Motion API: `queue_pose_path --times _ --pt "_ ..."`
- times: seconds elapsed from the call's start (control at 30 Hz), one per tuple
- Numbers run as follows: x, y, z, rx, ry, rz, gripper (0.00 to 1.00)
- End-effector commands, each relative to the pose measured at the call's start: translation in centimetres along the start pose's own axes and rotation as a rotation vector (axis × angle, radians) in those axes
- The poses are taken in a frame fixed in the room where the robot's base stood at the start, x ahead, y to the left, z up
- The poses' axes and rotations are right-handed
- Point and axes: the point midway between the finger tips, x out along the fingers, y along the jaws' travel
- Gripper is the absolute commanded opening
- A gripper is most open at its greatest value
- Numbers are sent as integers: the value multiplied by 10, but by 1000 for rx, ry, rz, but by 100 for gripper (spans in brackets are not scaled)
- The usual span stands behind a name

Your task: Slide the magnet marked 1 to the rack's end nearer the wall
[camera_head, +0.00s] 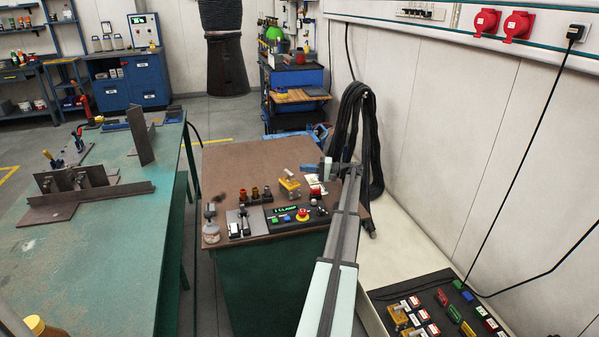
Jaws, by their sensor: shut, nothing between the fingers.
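My arm reaches from the bottom of the picture to the brown bench, and my gripper (322,168) is over its far right part. It is shut and empty. A yellow block (290,186), possibly a magnet, stands on the bench left of and below the gripper in the picture, apart from it. More yellow blocks (399,316) sit with red, green and white-labelled pieces in a dark tray (381,296) at the bottom right, by the wall. No number 1 is readable, so I cannot tell which piece is the marked magnet or which holder is the rack.
A green welding table (110,255) stands left. The bench's far left is clear.

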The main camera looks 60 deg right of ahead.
Motion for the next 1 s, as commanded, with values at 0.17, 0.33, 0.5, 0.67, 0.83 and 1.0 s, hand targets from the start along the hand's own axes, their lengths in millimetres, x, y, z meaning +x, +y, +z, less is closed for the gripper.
queue_pose_path --times 0.17,0.33,0.5,0.67,0.83,1.0 --pt "-39 0 1 0 2 0 0" --pt "-68 0 2 0 1 0 0" --pt "-87 0 2 0 1 1 0" --pt "-95 0 2 0 0 1 0" --pt "-96 0 2 0 -1 1 0" --pt "-96 0 2 0 -1 0 3"
